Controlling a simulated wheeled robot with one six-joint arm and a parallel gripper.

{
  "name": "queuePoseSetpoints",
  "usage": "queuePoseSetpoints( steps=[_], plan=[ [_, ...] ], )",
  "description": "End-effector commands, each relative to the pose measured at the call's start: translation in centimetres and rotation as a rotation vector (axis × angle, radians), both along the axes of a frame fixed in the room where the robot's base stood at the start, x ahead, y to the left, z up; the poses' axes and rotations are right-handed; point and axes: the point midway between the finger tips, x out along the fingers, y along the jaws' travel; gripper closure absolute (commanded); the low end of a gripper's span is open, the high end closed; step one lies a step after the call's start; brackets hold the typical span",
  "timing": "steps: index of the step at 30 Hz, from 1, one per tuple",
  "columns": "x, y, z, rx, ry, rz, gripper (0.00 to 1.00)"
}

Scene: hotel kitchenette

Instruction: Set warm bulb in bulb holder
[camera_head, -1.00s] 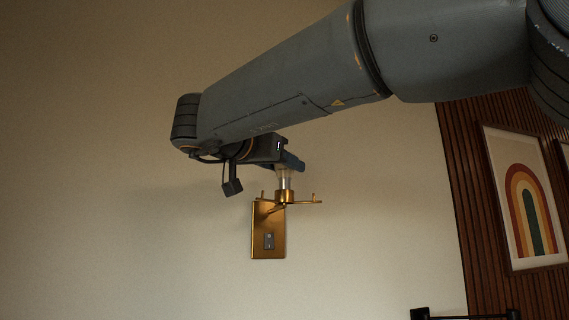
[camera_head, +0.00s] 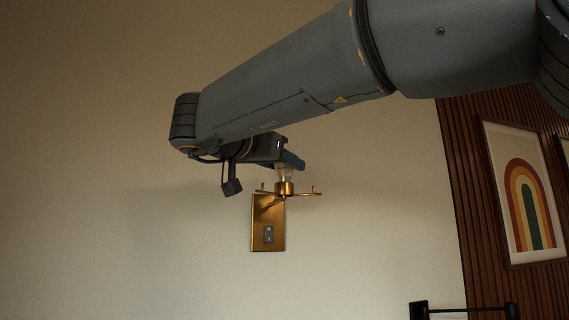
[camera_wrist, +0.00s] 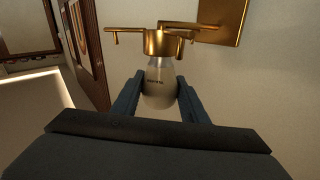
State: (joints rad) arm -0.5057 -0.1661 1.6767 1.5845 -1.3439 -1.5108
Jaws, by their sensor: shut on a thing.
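The warm bulb (camera_wrist: 158,90) is a pale, frosted bulb with dark lettering, between the two blue-grey fingers of my gripper (camera_wrist: 158,98). In the head view its glass (camera_head: 285,173) shows just below my gripper (camera_head: 292,161), which is shut on it. The bulb holder (camera_head: 284,188) is a brass cup on a wall lamp with thin side arms; it also shows in the wrist view (camera_wrist: 163,44). The bulb's base end meets the cup's opening, and its neck is partly hidden there. How deep it sits I cannot tell.
A framed rainbow picture (camera_head: 526,195) hangs on slatted wood at right. A black rail (camera_head: 465,312) is at lower right. Wall space left of the lamp is bare.

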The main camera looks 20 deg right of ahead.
Motion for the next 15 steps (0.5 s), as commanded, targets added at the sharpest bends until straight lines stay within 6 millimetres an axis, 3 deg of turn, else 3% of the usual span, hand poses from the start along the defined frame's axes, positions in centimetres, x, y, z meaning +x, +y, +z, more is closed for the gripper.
queuePoseSetpoints(
  steps=[15],
  plan=[
    [-0.01, -0.01, -0.57, 0.0, 0.0, 0.0, 0.82]
  ],
)
